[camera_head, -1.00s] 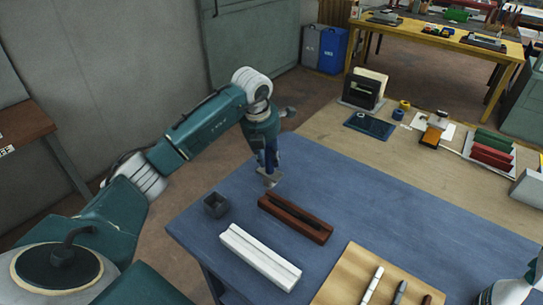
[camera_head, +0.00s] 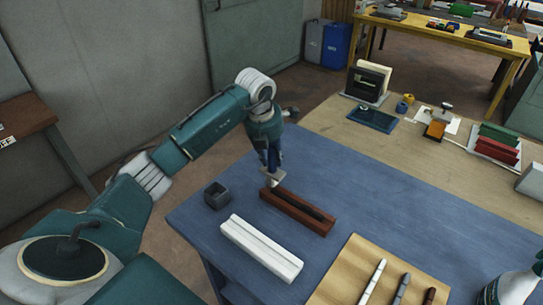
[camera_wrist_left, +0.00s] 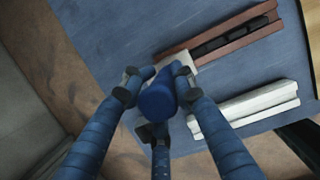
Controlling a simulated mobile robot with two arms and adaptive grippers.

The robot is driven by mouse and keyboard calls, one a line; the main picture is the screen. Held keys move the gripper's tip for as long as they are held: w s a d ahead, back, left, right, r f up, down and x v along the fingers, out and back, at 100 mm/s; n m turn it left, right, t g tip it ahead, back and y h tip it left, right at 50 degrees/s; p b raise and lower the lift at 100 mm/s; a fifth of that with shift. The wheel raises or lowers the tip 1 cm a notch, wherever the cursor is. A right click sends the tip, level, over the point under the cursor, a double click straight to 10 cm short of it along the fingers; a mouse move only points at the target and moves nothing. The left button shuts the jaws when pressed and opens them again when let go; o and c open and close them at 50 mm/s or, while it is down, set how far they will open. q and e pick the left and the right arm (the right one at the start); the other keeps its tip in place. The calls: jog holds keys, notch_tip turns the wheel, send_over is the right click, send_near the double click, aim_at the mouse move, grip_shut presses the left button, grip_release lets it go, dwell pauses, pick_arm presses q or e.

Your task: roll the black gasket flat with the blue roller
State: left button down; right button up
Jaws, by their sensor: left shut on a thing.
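My left gripper (camera_head: 271,160) is shut on the blue roller (camera_wrist_left: 158,98), whose blue handle sits between the fingers in the left wrist view. The roller's pale lower end (camera_head: 272,177) is over the far left end of a brown channelled frame (camera_head: 285,206); I cannot tell whether it touches. The black gasket (camera_head: 314,212) lies as a dark strip in the frame's channel. In the wrist view, the gasket (camera_wrist_left: 225,43) looks uneven, and the brown frame (camera_wrist_left: 262,31) runs off to the upper right. My right gripper is not in view.
A white grooved block (camera_head: 260,250) lies in front of the brown frame. A small dark open box (camera_head: 216,195) stands left of it. The blue table (camera_head: 380,205) is clear right of the frame.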

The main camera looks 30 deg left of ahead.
pick_arm(q)
jog(key=shift+f, duration=0.25)
jog(key=shift+f+b, duration=0.15)
jog(key=shift+b, duration=0.15)
jog(key=shift+f, duration=0.2)
dwell(0.4)
jog(key=shift+s+d+f, duration=0.1)
jog(key=shift+s+d, duration=0.05)
jog(key=shift+d, duration=0.55)
jog(key=shift+s+d, duration=0.1)
jog(key=shift+d, duration=0.85)
jog(key=shift+s+d, duration=0.1)
